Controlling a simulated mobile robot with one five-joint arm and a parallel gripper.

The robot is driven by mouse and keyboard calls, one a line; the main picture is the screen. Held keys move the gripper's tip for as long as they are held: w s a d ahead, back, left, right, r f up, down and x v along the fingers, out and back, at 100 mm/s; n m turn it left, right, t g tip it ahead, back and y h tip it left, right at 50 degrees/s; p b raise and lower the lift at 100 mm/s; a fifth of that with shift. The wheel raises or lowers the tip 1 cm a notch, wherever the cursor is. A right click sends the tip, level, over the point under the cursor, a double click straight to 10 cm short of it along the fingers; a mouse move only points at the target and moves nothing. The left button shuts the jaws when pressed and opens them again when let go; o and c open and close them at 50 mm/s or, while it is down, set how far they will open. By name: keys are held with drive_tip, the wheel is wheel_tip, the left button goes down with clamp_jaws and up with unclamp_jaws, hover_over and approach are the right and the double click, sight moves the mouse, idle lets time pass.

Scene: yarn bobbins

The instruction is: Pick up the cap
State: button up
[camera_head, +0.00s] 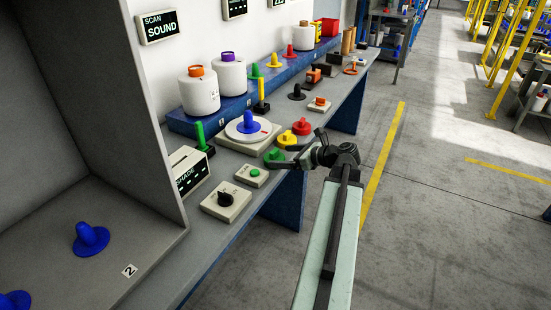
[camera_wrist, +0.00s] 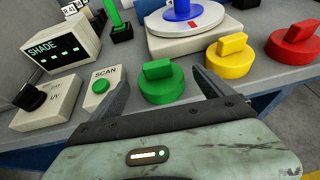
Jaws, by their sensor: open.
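Three round caps with raised grip bars stand in a row along the bench's front edge. The green cap (camera_wrist: 163,88) is nearest, then the yellow cap (camera_wrist: 229,60), then the red cap (camera_wrist: 292,44). The head view shows the green cap (camera_head: 273,156), yellow cap (camera_head: 287,138) and red cap (camera_head: 302,127) beside my gripper. My gripper (camera_wrist: 162,80) is open, one finger on each side of the green cap. The green cap looks to be between the fingers; I cannot tell whether they touch it. In the head view my gripper (camera_head: 292,152) reaches in over the bench edge.
A SCAN box with a green button (camera_wrist: 100,87), a black-knob box (camera_wrist: 36,95) and a SHADE display (camera_wrist: 59,47) stand left of my gripper. Behind is a white turntable (camera_wrist: 183,22) with a blue cone. Open floor lies right.

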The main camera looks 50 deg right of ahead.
sight(274, 150)
drive_tip(key=b+x, duration=0.1)
drive_tip(key=x, duration=0.3)
drive_tip(key=shift+w+a+f+b, duration=0.1)
drive_tip(key=shift+w+f+b, duration=0.15)
drive_tip(key=shift+f+b, duration=0.05)
drive_tip(key=shift+r, duration=0.1)
drive_tip(key=c, duration=1.3)
drive_tip(key=shift+o, duration=0.2)
drive_tip(key=shift+r+p, duration=0.45)
drive_tip(key=shift+p, duration=0.1)
wheel_tip(274, 150, up, 3)
drive_tip(key=p, duration=0.3)
drive_tip(key=shift+r, duration=0.1)
drive_tip(key=s+d, duration=0.4)
drive_tip(key=s, duration=0.3)
drive_tip(key=s+d+p, duration=0.1)
drive_tip(key=s+d, duration=0.3)
drive_tip(key=s, duration=0.3)
drive_tip(key=shift+r, duration=0.45)
